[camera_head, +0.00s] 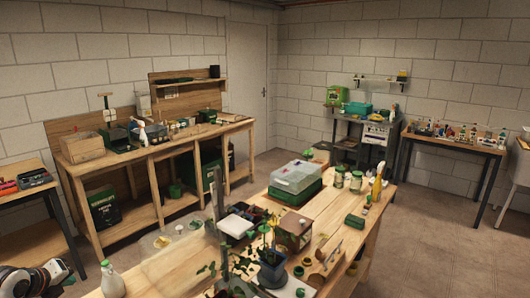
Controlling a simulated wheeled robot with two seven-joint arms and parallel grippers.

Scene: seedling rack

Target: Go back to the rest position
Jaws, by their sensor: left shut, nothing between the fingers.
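My left gripper (58,272) shows at the bottom left corner, at the end of my black and white left arm. It is shut and empty, and it touches nothing that I can see. Part of the arm is cut off by the picture's edge. My right gripper is not in view.
The table holds a green propagator with a clear lid (296,178), a potted plant (271,272), a wooden box (293,230), and jars. A workbench (160,157) runs along the left wall. The floor (435,245) at the right is clear.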

